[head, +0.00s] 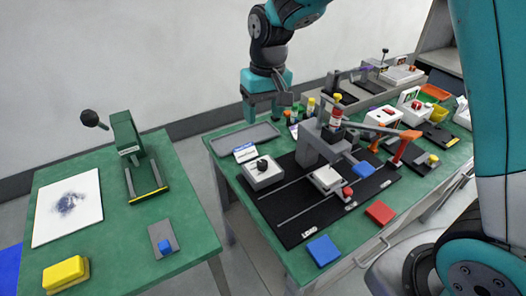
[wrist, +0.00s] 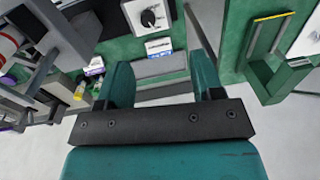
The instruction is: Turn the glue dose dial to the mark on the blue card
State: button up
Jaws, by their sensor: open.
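The dial is a black round knob (head: 262,164) on a white box (head: 264,178) near the left end of the right green table. In the wrist view the knob (wrist: 149,17) shows at the top, with marks around it too small to read. A white card with a blue band (head: 245,153) stands just behind the box; it also shows in the wrist view (wrist: 158,46), its print unreadable. My gripper (head: 265,112) is above the back of this table, open and empty, apart from the dial. In the wrist view its two teal fingers (wrist: 162,78) are spread.
A grey tray (head: 244,138) lies behind the card. A press fixture (head: 315,145) and several small bottles stand right of the dial. A blue plate (head: 323,250) and a red plate (head: 380,212) lie at the front. The left table (head: 110,235) holds a lever press (head: 128,135).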

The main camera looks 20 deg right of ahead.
jog(key=m, duration=0.1)
send_over(262, 162)
notch_tip(262, 162, down, 3)
jog(key=shift+h, duration=0.4)
notch_tip(262, 162, down, 17)
jog(key=p, duration=0.4)
jog(key=shift+s+f, duration=0.1)
jog(key=shift+f, duration=0.05)
jog(key=shift+c, duration=0.2)
jog(key=c, duration=0.9)
